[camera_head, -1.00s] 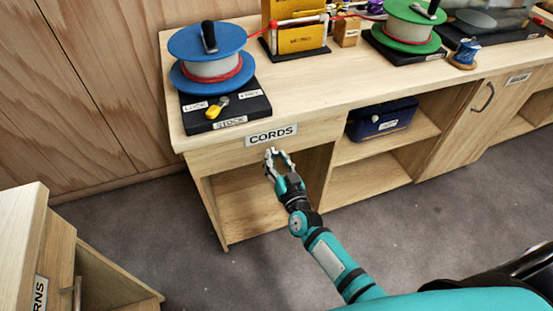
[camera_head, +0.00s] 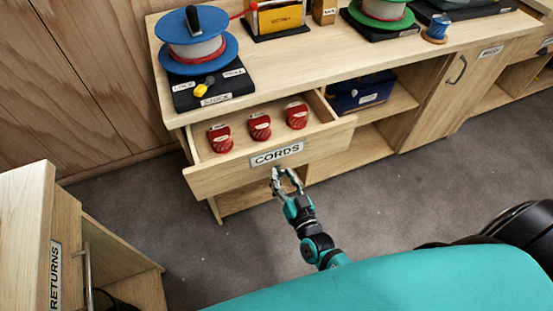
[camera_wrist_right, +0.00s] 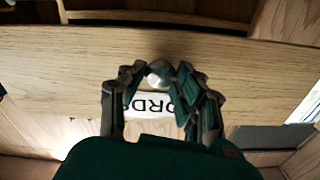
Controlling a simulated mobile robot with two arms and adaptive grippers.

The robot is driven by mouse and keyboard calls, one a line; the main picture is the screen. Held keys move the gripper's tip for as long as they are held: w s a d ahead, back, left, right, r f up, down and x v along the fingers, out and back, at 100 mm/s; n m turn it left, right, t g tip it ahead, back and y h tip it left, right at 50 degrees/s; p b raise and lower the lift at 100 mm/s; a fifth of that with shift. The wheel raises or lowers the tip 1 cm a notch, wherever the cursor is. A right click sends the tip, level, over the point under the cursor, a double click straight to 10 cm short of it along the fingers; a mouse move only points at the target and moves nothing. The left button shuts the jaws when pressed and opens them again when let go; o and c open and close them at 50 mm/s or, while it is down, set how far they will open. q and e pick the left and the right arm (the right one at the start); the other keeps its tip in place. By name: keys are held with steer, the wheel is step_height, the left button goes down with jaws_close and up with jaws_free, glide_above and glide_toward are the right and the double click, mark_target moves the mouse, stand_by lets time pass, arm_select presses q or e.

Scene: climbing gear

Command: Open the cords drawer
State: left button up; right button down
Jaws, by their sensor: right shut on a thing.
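The cords drawer (camera_head: 222,178) is pulled out from under the counter, and its inside shows. It carries a white CORDS label (camera_head: 277,154) on its front. Three red cord bundles (camera_head: 260,127) stand in a row inside it. My right gripper (camera_head: 285,174) is at the drawer front, just below the label. In the right wrist view my right gripper (camera_wrist_right: 157,75) is shut on a small round knob (camera_wrist_right: 158,70) of the drawer; its fingers partly cover the label there. My left gripper is not in view.
On the counter (camera_head: 290,62) stand a blue spool (camera_head: 200,55) on a black base, a yellow block (camera_head: 279,18) and a green spool (camera_head: 382,12). A blue case (camera_head: 362,92) sits on a shelf at right. A RETURNS cabinet (camera_head: 28,235) stands at lower left. Carpet lies between.

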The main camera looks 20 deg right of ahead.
arm_select(q)
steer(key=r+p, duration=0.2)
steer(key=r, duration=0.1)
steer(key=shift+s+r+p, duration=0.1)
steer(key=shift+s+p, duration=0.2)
steer(key=shift+p, duration=0.05)
arm_select(e)
steer(key=s, duration=1.4)
steer(key=shift+s+d, duration=0.15)
steer(key=shift+d, duration=0.05)
steer(key=c, duration=0.9)
jaws_free()
steer(key=shift+c, duration=0.2)
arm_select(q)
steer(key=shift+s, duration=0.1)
arm_select(e)
steer(key=s, duration=1.2)
steer(key=shift+d, duration=0.25)
